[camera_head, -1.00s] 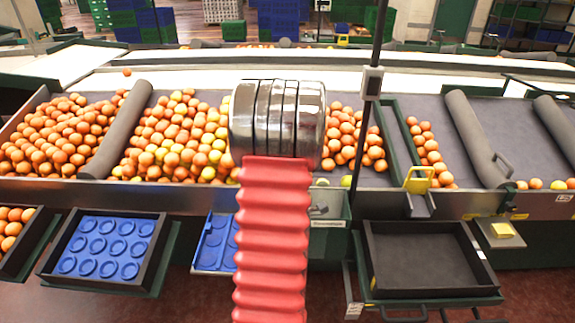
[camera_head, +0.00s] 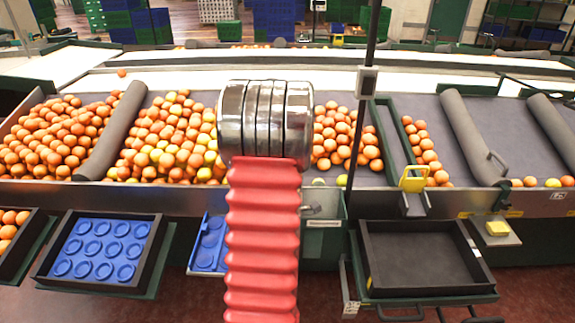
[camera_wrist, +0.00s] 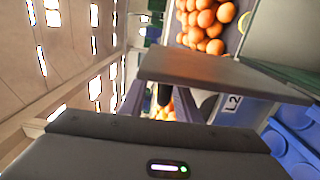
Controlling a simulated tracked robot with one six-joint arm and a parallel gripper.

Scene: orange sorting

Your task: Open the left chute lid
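My gripper (camera_wrist: 163,96) shows in the wrist view with its two dark fingers apart, beyond the grey housing. A small dark shape lies between them; I cannot tell what it is or whether the fingers touch it. I cannot tell whether the plate is the lid. In the head view my arm hides the gripper and part of the sorting front. A small grey handle (camera_head: 312,209) shows just right of my arm.
Oranges fill the sloping bins (camera_head: 170,135) left of my arm. A blue tray with round recesses (camera_head: 100,250) sits at the lower left, and part of another blue tray (camera_head: 208,245) shows beside my arm. An empty black tray (camera_head: 418,255) is at the lower right. A dark post (camera_head: 367,90) stands right of my arm.

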